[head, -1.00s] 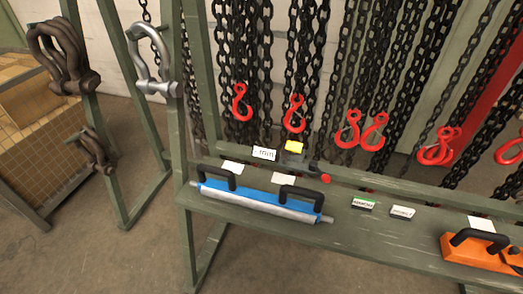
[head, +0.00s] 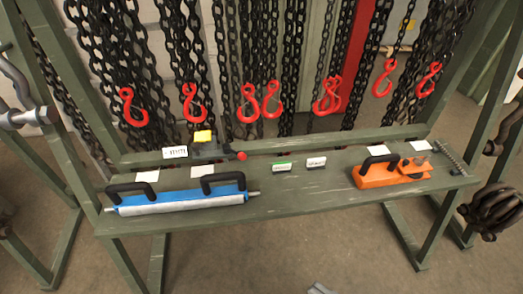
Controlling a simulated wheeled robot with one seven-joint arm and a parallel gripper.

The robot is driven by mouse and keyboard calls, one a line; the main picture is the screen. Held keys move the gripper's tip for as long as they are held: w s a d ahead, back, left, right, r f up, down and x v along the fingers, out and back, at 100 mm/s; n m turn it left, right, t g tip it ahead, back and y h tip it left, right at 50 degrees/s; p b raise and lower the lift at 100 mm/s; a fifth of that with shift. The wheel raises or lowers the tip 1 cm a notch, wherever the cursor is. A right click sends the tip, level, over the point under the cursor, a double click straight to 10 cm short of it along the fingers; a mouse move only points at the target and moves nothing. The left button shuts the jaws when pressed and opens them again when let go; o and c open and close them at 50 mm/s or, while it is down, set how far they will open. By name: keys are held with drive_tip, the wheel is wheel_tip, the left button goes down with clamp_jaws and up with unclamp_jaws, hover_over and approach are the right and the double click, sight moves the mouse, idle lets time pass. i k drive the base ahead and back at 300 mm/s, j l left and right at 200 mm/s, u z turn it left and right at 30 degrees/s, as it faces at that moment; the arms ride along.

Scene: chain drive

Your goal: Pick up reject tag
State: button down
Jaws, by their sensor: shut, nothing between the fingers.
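Two small tags stand side by side near the middle of the green bench in the head view: one with a green top band (head: 282,166) and one white with a dark edge (head: 316,162). Their print is too small to read, so I cannot tell which is the reject tag. A small grey piece at the bottom edge looks like the tip of my gripper (head: 318,288). It is shut and empty, in front of the bench and well apart from the tags. The rest of it is out of frame.
On the bench (head: 290,188), a blue tool with black handles (head: 180,201) lies left and an orange tool (head: 375,178) right. A yellow-topped device (head: 203,137) with a red knob stands behind. Chains with red hooks (head: 271,98) hang at the back.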

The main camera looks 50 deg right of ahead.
sight(315, 163)
drive_tip(key=i+z, duration=0.35)
drive_tip(key=i+j+z, duration=0.1)
drive_tip(key=z, duration=0.25)
drive_tip(key=i+j, duration=0.05)
drive_tip(key=i, duration=0.05)
